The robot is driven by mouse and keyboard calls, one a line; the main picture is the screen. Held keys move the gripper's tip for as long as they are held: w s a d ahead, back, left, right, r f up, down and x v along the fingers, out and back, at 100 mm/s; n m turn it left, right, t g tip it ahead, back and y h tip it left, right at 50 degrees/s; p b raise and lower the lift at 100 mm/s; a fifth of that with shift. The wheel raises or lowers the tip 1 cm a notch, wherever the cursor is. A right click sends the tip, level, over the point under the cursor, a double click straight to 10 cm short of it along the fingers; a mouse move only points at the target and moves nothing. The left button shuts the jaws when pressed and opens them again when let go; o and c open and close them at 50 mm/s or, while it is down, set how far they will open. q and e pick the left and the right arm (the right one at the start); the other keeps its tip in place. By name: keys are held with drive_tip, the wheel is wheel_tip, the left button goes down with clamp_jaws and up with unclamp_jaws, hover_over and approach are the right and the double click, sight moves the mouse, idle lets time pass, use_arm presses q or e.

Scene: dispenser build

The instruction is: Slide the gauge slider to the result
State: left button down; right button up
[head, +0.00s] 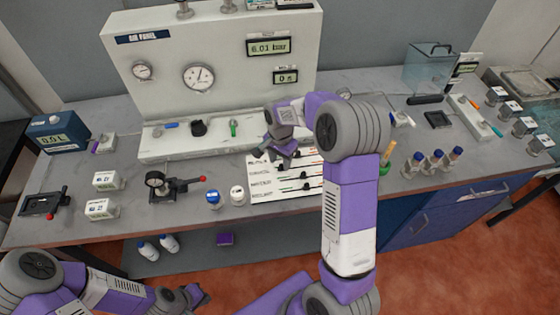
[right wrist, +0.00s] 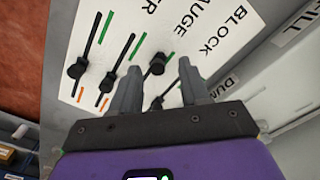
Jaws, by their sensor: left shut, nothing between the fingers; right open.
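A white slider board (head: 262,178) with several labelled rows lies on the bench below the air panel. It fills much of the right wrist view, where a GAUGE label (right wrist: 207,15) shows. The black knob (right wrist: 157,63) of the slot that seems to line up with GAUGE stands near its green mark. My right gripper (right wrist: 160,78) is open over the board. The knob appears between its fingertips; I cannot tell whether they touch it. My right gripper also shows in the head view (head: 284,154). My left gripper (head: 200,296) is shut and empty, low in front of the bench.
The air panel (head: 215,70) stands behind, with round dials and a display (head: 268,46) reading 6.01 bar. Left of the board are a blue-capped jar (head: 213,197) and a red-handled lever device (head: 178,188). Several blue-capped bottles (head: 435,161) stand to the right.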

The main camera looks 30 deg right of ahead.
sight(280, 166)
wheel_tip(280, 166, up, 6)
drive_tip(key=shift+r+p, duration=0.2)
drive_tip(key=shift+p, duration=0.15)
idle(0.4)
